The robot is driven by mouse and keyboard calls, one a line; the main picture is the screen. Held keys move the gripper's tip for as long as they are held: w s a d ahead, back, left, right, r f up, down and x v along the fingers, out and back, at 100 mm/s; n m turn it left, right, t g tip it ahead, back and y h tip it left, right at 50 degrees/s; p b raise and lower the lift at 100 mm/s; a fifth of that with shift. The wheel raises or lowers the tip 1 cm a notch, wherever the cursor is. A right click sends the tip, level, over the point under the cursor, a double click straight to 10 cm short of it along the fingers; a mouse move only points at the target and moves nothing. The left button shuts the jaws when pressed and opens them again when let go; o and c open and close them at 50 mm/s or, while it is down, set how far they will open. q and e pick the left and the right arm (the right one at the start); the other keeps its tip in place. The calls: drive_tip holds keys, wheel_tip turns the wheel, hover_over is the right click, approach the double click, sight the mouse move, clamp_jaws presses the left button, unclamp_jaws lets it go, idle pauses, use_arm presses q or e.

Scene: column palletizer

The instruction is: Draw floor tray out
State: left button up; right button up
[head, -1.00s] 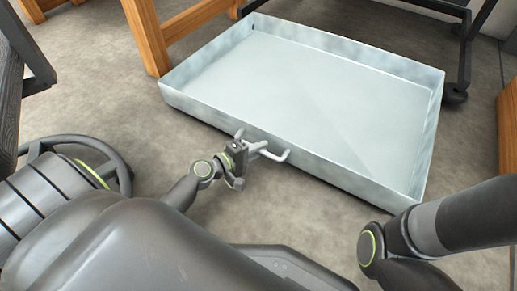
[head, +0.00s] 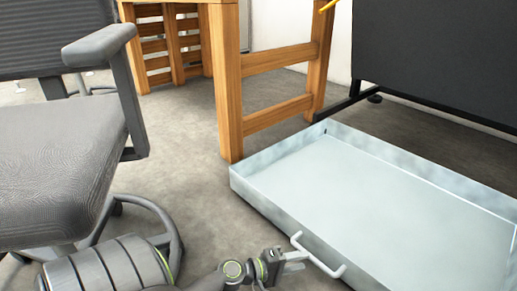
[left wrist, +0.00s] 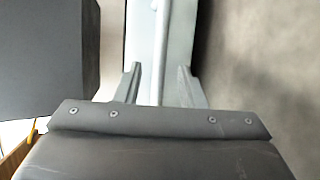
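The floor tray (head: 402,207) is a shallow pale metal box on the floor at the lower right of the head view, cut off by the frame edge. Its light bar handle (head: 318,258) is on its near left wall. My left gripper (head: 303,258) is at the handle, low in the head view. In the left wrist view its two fingers (left wrist: 160,84) are spread apart, with the handle bar (left wrist: 159,48) showing between them and a gap on each side. I cannot tell whether the fingertips reach past the bar. My right gripper is out of view.
A grey office chair (head: 60,150) stands at the left. A wooden table frame (head: 228,85) stands behind the tray's left corner. A dark panel on a black foot (head: 350,100) is behind the tray. Bare floor (head: 185,185) lies between chair and tray.

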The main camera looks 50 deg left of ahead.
use_arm(q)
drive_tip(key=v, duration=1.2)
drive_tip(key=shift+s, duration=0.1)
drive_tip(key=shift+r, duration=0.1)
